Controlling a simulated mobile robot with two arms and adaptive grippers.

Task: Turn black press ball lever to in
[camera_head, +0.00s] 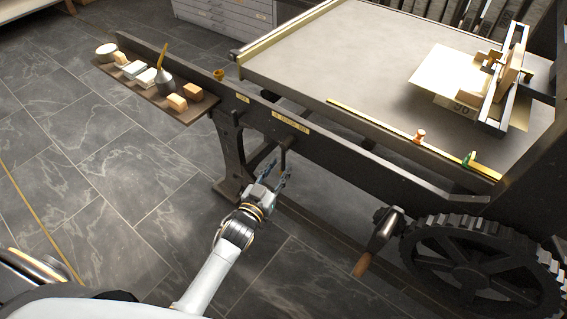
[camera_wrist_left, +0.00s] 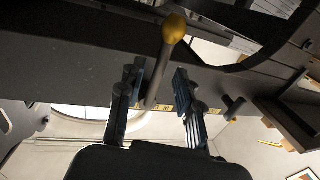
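The black press (camera_head: 340,150) stands across the head view, its dark side rail facing me. A dark lever (camera_head: 283,150) hangs from the rail below a small brass label (camera_head: 290,121). In the left wrist view the ball lever (camera_wrist_left: 163,65) shows as a grey rod with a yellowish ball (camera_wrist_left: 175,27) at its end. My left gripper (camera_head: 276,174) is below the rail at the lever, fingers pointing toward the press. In the left wrist view the gripper (camera_wrist_left: 158,72) is open, with the rod between its fingers and gaps on both sides. My right gripper is not in view.
A shelf (camera_head: 203,107) with blocks and a small pot sticks out at the left. A crank with a wooden handle (camera_head: 362,264) and a large gear (camera_head: 480,268) are at the right. A short peg (camera_wrist_left: 233,108) is right of the fingers. The tiled floor at left is clear.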

